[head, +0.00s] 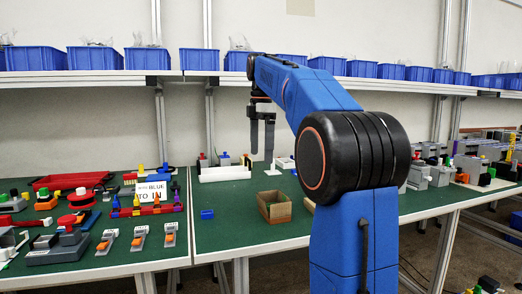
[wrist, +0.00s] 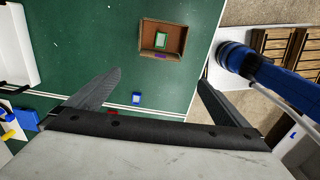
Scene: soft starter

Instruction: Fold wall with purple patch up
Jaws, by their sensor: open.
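A small brown cardboard box (head: 274,207) stands on the green table mat. In the wrist view the box (wrist: 144,38) shows near the top middle, with a green-and-white item (wrist: 160,41) inside. A purple patch (wrist: 160,55) shows at the box's lower edge in that view; I cannot tell clearly whether the wall with it is upright or flat. My gripper (head: 262,150) hangs above the table, behind the box in the head picture. In the wrist view its fingers (wrist: 160,77) are spread apart with nothing between them, clear of the box.
A small blue block (head: 207,214) lies left of the box; it also shows in the wrist view (wrist: 136,98). A white tray (head: 225,173) with parts stands behind. Left are a sign (head: 151,191) and several coloured parts. Mat around the box is mostly free.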

